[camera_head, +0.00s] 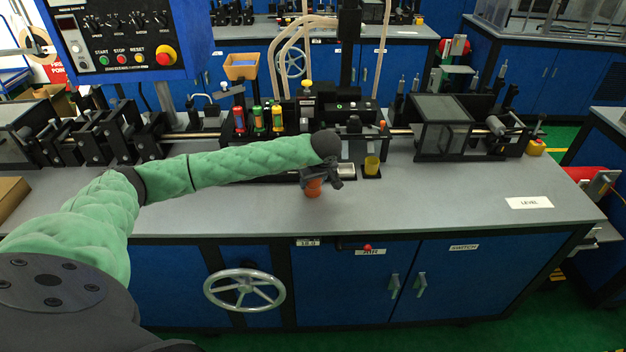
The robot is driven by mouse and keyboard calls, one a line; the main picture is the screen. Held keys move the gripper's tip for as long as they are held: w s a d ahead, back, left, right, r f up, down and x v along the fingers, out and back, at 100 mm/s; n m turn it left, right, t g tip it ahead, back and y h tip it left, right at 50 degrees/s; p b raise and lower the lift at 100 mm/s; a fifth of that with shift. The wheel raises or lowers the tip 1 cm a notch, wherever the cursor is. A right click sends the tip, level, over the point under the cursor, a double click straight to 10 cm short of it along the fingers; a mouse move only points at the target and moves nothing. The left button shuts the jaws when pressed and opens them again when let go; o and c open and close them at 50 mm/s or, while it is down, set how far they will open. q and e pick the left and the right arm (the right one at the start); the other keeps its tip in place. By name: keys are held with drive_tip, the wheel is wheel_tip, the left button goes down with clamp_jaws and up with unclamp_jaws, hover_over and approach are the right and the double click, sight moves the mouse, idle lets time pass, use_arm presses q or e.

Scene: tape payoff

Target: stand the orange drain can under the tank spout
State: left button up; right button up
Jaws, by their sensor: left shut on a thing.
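My left arm reaches in from the left over the grey bench top. Its gripper (332,182) is shut on a small orange can (313,188) near the middle of the bench. The can looks upright; whether it touches the bench top I cannot tell. The gripper covers its upper part. A black machine block stands just behind the gripper, with a small pale tray (346,170) and a yellow cup (372,166) to the right of the can. The tank spout I cannot make out clearly. My right gripper is not in view.
The bench top (430,200) is clear to the right, apart from a white LEVEL label (529,202). Red, green and yellow bottles (258,118) stand in a rack behind my forearm. A blue control panel (120,38) hangs at upper left. A handwheel (244,290) sits on the bench front.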

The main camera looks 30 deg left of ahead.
use_arm(q)
drive_tip(key=shift+f, duration=0.1)
drive_tip(key=o, duration=1)
drive_tip(key=shift+c, duration=0.2)
